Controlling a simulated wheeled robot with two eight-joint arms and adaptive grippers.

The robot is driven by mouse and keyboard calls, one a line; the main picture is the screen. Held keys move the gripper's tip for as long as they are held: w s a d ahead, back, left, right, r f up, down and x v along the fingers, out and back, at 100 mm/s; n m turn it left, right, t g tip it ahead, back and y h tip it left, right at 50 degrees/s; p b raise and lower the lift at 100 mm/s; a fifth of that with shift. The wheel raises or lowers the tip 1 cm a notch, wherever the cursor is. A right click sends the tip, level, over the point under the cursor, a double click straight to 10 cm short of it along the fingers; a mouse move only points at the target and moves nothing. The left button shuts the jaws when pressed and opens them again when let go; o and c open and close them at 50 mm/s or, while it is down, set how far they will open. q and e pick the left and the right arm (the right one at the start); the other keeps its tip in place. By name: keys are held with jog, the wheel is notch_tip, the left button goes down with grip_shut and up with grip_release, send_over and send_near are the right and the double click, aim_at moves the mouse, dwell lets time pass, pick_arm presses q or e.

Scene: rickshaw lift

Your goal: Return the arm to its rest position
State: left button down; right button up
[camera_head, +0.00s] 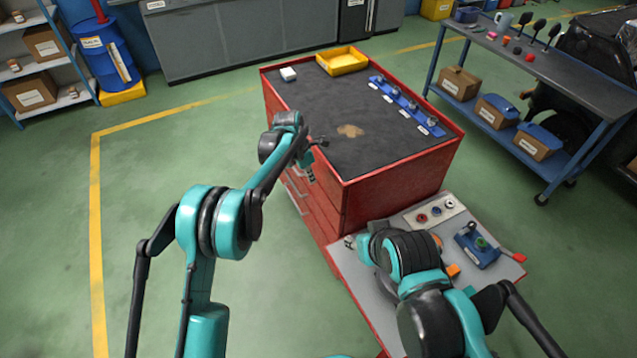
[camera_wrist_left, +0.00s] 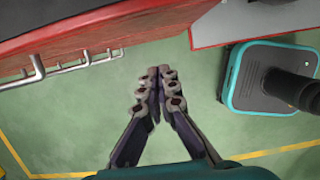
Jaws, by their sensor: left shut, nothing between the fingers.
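My left arm reaches up from the bottom left in the head view. Its gripper (camera_head: 311,177) hangs beside the drawer side of the red cabinet (camera_head: 400,178), just off its left edge. In the left wrist view the same gripper (camera_wrist_left: 159,78) has its two fingers together with nothing between them, over green floor. The cabinet's red edge and drawer handles (camera_wrist_left: 38,68) lie at the upper left there, apart from the fingers.
A blue device (camera_head: 478,247) sits on the side table. A blue workbench (camera_head: 560,70) stands at the right. The floor at left is clear.

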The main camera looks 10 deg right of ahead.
pick_arm(q)
jog(key=s+a+r+m+t, duration=0.2)
jog(key=s+a+r+m, duration=0.35)
jog(key=a+r, duration=0.4)
jog(key=s+a+r+m+t, duration=0.1)
jog(key=s+a+r+m, duration=0.3)
jog(key=s+a+r, duration=0.5)
jog(key=s+a+f+m+t+y, duration=0.1)
jog(key=s+a+m, duration=0.4)
jog(key=s, duration=0.4)
jog(key=s+a+f+m+t+y, duration=0.1)
jog(key=s+a+f+m+t, duration=0.1)
jog(key=s+a+m, duration=0.4)
jog(key=shift+s+f+m+y+b, duration=0.3)
jog(key=shift+s+m+y, duration=0.1)
jog(key=shift+s, duration=1.85)
